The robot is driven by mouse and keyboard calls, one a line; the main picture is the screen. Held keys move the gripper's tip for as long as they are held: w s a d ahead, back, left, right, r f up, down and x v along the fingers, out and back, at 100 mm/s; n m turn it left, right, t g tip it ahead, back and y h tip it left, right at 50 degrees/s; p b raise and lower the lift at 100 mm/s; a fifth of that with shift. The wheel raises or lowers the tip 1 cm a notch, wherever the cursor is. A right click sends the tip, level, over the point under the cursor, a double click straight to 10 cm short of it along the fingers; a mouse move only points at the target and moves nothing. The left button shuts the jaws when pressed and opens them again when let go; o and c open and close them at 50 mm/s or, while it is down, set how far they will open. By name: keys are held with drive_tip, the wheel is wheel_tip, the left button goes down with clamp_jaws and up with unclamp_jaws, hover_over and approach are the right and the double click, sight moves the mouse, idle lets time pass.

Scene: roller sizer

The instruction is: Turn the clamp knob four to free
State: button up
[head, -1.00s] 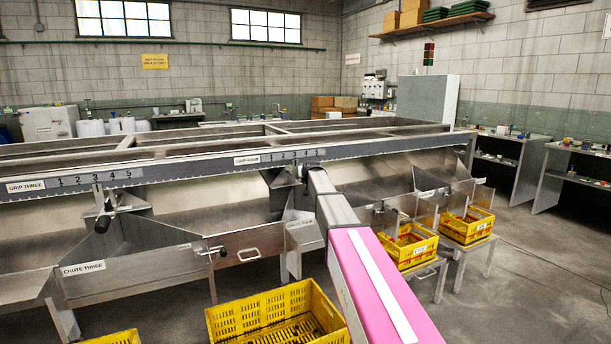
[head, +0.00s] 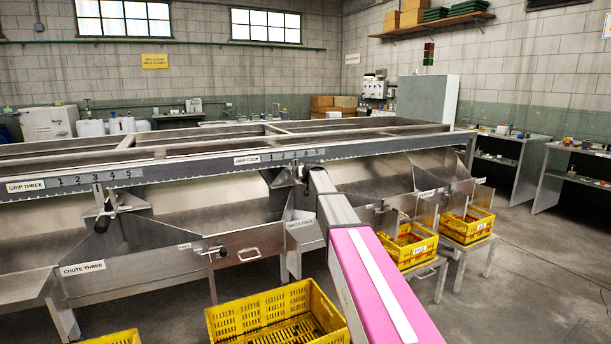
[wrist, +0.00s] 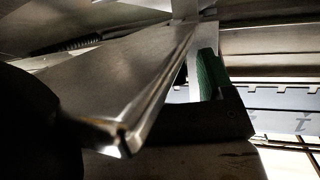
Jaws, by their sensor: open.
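The plate marked for grip four (head: 262,158) sits on the sizer's long rail, with a numbered scale to its right. My arm's end reaches in just below that scale, and my gripper (head: 303,174) is mostly hidden there behind my own arm. Clamp knob four cannot be made out in the head view. In the wrist view a dark finger with a green pad (wrist: 209,75) shows beside a bright metal plate (wrist: 125,75). A large black rounded shape (wrist: 35,125) fills the left; I cannot tell whether it is the knob. My gripper is open.
Clamp knob three (head: 103,221) hangs below its own scale at left. The chute three panel (head: 120,272) and angled steel dividers crowd the space below the rail. A yellow crate (head: 275,312) stands in front, and two more crates sit at right. Open floor lies at right.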

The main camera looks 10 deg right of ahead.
drive_tip(key=shift+s, duration=0.1)
drive_tip(key=v, duration=1)
drive_tip(key=shift+s, duration=0.3)
drive_tip(key=shift+r, duration=0.1)
